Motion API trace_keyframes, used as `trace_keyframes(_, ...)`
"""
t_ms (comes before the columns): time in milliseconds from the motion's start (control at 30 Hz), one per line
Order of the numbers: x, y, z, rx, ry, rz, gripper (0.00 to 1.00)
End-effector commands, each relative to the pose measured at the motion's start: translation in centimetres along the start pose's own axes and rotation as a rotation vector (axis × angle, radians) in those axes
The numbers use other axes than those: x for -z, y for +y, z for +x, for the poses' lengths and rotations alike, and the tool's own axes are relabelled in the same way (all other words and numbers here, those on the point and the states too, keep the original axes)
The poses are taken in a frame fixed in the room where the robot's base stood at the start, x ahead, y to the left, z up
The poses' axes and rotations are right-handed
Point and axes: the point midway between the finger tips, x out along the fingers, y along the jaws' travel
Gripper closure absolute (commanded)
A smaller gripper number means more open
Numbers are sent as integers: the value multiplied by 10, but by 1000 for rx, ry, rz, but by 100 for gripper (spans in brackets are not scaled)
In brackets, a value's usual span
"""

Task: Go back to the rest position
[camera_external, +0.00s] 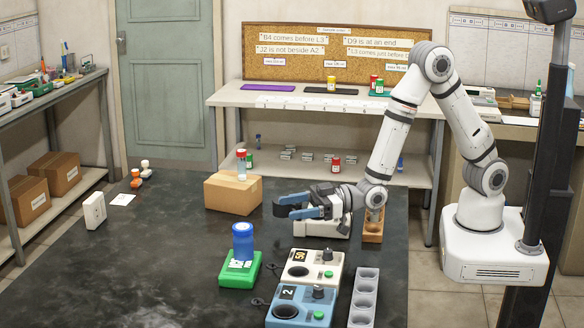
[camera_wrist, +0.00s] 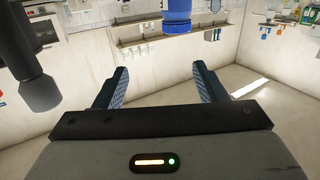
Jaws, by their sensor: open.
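My gripper (camera_external: 292,207) is open and empty, held above the dark bench behind the devices and in front of the cardboard box. In the wrist view my gripper (camera_wrist: 160,88) shows two blue fingers spread wide with nothing between them. My white arm reaches left from its base at the right. A blue-capped container (camera_external: 243,241) stands upright on a green stand (camera_external: 239,268), left of and nearer than the gripper. A blue cylindrical thing also shows at the top of the wrist view (camera_wrist: 177,15), beyond the fingertips.
A cardboard box (camera_external: 233,192) with a red-capped bottle sits behind the gripper. A cream device (camera_external: 310,272), a blue device (camera_external: 300,305) and a grey rack (camera_external: 364,297) stand at the front. A wooden block (camera_external: 373,227) is near my forearm. The bench's left front is clear.

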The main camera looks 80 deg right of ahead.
Motion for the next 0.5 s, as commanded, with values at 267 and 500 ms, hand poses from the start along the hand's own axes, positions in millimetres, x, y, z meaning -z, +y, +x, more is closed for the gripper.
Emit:
trace_keyframes(267,26,69,-36,-115,-268,18,35)
trace_keyframes(500,34,120,-116,-223,-590,82,35)
